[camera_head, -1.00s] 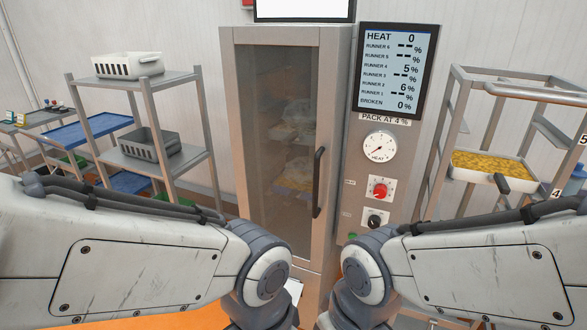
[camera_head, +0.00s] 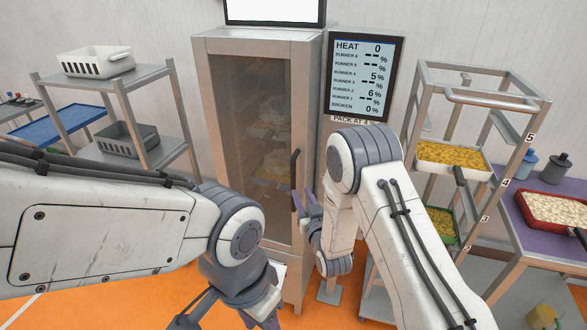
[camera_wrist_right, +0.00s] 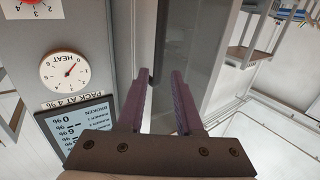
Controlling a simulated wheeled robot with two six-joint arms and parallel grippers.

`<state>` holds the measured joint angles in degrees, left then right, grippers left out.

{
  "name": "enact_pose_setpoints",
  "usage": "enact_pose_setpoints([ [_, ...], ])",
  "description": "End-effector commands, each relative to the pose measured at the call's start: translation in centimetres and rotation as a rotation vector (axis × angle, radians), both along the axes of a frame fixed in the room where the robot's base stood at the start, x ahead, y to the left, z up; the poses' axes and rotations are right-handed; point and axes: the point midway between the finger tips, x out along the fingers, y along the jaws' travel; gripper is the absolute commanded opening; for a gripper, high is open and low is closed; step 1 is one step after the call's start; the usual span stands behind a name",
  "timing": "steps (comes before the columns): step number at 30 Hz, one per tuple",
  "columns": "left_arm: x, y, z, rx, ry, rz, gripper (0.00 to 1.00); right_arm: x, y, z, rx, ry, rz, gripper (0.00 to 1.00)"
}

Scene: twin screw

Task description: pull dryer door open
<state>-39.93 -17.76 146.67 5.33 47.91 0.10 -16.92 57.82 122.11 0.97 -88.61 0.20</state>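The dryer (camera_head: 310,55) is a tall metal cabinet with a glass door (camera_head: 240,130), and the door is shut. A black vertical handle (camera_head: 295,165) sits on the door's right side. My right gripper (camera_head: 304,201) is at the lower part of the handle, with its purple fingers apart. In the right wrist view the fingers (camera_wrist_right: 160,95) are also spread, and a dark bar, likely the handle (camera_wrist_right: 159,45), shows near their tips. I cannot tell whether they touch it. My left gripper (camera_head: 235,312) is low at the picture's bottom edge, and its fingertips are cut off.
A display panel (camera_head: 362,75) stands right of the door; the wrist view shows a heat dial (camera_wrist_right: 65,70). A rack with yellow-filled trays (camera_head: 453,157) is at right, beside a purple-topped table (camera_head: 520,205). A shelf with baskets (camera_head: 97,62) is at left. Orange floor lies in front.

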Motion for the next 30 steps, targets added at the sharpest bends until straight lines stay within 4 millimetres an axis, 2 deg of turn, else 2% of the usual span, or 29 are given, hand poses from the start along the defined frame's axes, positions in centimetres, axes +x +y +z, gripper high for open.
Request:
enact_pose_setpoints([
  [5,0.0,0.0,0.7,0.0,0.0,0.0,0.5,1.0,0.0,0.3,0.007,-0.025,-0.004,0.35],
  [15,0.0,0.0,3.0,0.0,0.0,0.001,0.5,6.4,1.5,0.4,0.007,-0.025,-0.004,0.35],
  [21,0.0,0.0,3.8,0.0,0.0,0.0,0.5,8.9,2.2,0.2,0.006,-0.023,-0.004,0.35],
  [30,0.0,0.0,4.0,0.0,0.0,-0.001,0.5,10.1,2.6,0.1,0.006,-0.022,-0.003,0.35],
])
